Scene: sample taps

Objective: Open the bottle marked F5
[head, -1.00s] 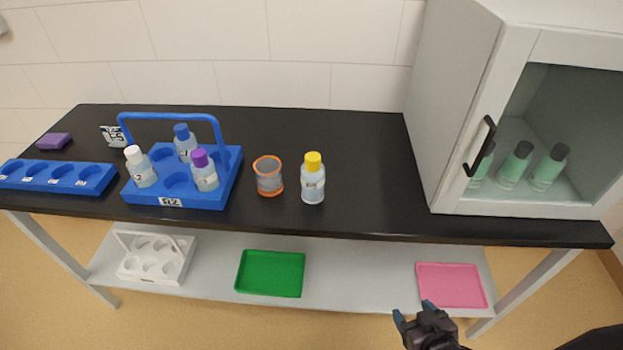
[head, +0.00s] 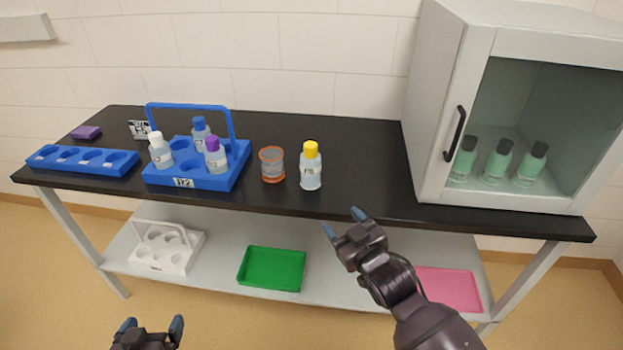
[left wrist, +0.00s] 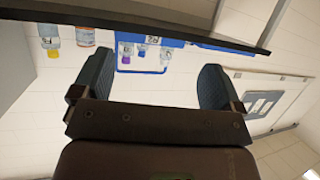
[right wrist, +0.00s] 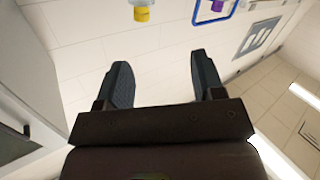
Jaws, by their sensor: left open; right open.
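A clear bottle with a yellow cap (head: 310,167) stands upright on the black bench, right of the orange-rimmed cup; its label seems to read F5, but it is small. Its yellow cap also shows at the top of the right wrist view (right wrist: 141,14), and the bottle shows in the left wrist view (left wrist: 50,38). My right gripper (head: 343,222) is open and empty, in front of the bench edge, below and right of the bottle. My left gripper (head: 150,325) is open and empty, low in front of the bench, far from the bottle.
A blue carrier (head: 195,180) with white-, blue- and purple-capped bottles stands left of the orange-rimmed cup (head: 272,165). A blue rack (head: 82,160) is at far left. A cabinet (head: 432,110) with green bottles stands right. Bench between bottle and cabinet is clear. Trays lie on the lower shelf.

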